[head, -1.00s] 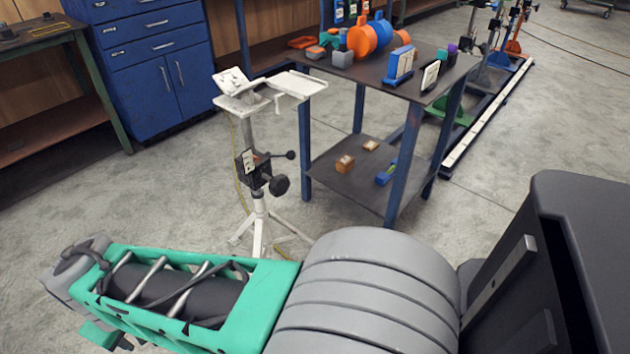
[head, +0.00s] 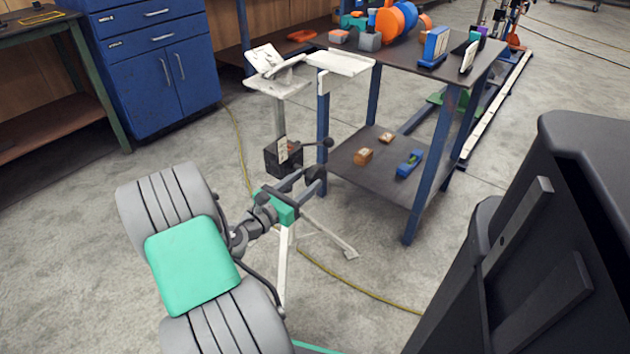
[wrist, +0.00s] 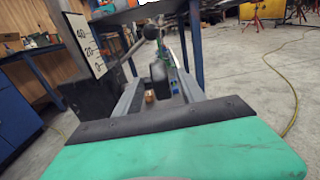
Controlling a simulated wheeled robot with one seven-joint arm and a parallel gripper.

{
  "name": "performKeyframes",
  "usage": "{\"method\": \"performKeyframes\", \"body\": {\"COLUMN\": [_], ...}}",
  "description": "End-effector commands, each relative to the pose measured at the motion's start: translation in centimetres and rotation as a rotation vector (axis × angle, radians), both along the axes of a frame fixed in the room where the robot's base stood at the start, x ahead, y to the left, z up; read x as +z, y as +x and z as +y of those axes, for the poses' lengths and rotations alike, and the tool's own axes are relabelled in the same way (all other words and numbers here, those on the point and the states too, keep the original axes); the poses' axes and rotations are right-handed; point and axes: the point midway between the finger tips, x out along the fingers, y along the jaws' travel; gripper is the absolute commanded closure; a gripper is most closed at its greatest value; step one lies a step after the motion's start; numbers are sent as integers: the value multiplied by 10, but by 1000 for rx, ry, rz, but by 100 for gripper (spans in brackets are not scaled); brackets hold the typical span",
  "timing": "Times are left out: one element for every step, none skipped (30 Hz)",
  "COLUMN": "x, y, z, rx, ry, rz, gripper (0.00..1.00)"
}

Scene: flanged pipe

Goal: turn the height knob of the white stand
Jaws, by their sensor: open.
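The white stand (head: 278,118) stands upright on splayed legs left of the blue-legged table. Its column carries a black clamp block (head: 283,158), a lever with a black ball end (head: 328,143) and the dark round height knob (head: 317,172). My gripper (head: 311,181) is open at the knob, its fingers pointing up and right. In the wrist view, the dark knob (wrist: 159,72) appears between the two grey fingers; I cannot tell whether they touch it. The ball lever (wrist: 150,32) shows just above, and a scale plate (wrist: 84,44) with numbers is at left.
The table (head: 345,178) stands close behind the stand, with small blocks on its lower shelf. A yellow cable (head: 350,283) runs across the floor. A blue cabinet (head: 165,85) is at the back left. The floor around the stand's legs is otherwise clear.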

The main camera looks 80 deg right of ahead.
Motion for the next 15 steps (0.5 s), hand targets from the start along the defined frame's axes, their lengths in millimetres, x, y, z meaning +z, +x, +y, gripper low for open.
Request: {"method": "performKeyframes", "body": {"x": [-11, -14, -17, -18, -18, -18, -17, -16, -15, -15, -14, -14, -17, -19, -19], "y": [-1, -1, -1, -1, -1, -2, -2, -3, -5, -7, -9, -12, -15, -17, -20], "z": [0, -1, -1, -1, -1, -2, -4, -6, -10, -13, -18, -24, -29, -35, -43], "rx": [-2, -2, -2, -2, -3, -3, -3, -3, -4, -5, -5, -6, -6, -6, -6], "ry": [-1, 0, 0, -1, -1, 0, 0, 0, 1, 1, 2, 1, 0, -1, -2], "rz": [0, 0, -1, -2, -2, -2, -2, -3, -3, -3, -3, -4, -4, -7, -8], "gripper": [53, 53, 53, 53, 53, 53, 53, 53, 53, 53, 53, 53, 53, 53, 53]}}
